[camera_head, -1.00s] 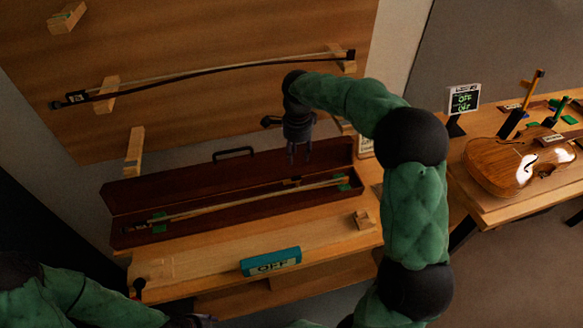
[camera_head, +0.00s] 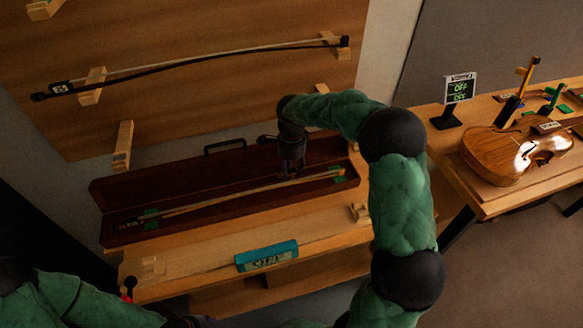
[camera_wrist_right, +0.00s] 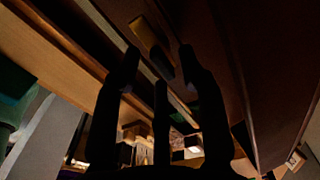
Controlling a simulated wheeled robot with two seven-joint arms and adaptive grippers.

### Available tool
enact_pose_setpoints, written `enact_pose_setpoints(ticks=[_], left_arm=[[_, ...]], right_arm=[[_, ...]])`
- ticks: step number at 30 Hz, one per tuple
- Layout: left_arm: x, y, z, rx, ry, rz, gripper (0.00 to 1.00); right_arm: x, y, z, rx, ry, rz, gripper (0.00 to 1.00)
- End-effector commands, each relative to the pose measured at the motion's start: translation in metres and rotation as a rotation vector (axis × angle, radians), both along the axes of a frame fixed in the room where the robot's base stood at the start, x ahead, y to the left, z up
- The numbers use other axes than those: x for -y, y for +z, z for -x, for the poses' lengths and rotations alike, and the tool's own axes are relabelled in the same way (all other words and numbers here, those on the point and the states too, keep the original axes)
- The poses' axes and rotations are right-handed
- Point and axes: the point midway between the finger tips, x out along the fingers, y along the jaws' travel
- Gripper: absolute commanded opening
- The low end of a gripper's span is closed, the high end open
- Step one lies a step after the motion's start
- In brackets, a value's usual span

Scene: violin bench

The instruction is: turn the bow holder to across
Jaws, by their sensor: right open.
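The open dark red case (camera_head: 120,228) lies on the bench with a bow (camera_head: 225,196) in it, running lengthwise. My right gripper (camera_head: 290,173) points down over the right half of the bow, open and empty. In the right wrist view, its dark fingers (camera_wrist_right: 160,75) straddle the area beside a small yellow-brown block (camera_wrist_right: 150,38), which looks like the bow holder. The block lies slanted, roughly along the case's length. In the head view my gripper hides that spot. Whether the fingers touch it I cannot tell. My left gripper is out of view below.
Another bow (camera_head: 200,60) hangs on wall pegs. The raised lid (camera_head: 130,190) stands behind the case. A teal sign (camera_head: 266,256) and a small wooden block (camera_head: 358,212) sit on the bench front. A violin (camera_head: 510,152) lies on the right table beside a small display (camera_head: 459,88).

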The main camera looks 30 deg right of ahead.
Motion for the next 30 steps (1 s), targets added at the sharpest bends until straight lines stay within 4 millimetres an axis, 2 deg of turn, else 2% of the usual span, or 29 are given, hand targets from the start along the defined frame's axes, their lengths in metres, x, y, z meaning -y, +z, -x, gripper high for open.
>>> enact_pose_setpoints(ticks=[2,6,7,20,30], left_arm=[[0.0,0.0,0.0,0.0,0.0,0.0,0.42],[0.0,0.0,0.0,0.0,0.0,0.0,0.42],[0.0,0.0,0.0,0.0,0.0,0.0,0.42],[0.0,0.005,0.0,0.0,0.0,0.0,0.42],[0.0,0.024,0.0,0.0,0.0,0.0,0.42]], right_arm=[[0.0,0.0,0.0,0.0,0.0,0.0,0.41],[0.0,0.0,0.0,0.0,0.0,0.0,0.02],[0.0,0.0,0.0,0.0,0.0,0.0,0.0],[0.0,0.001,0.0,0.0,0.046,0.0,0.0],[0.001,0.003,0.001,0.0,0.279,-0.001,0.0]])
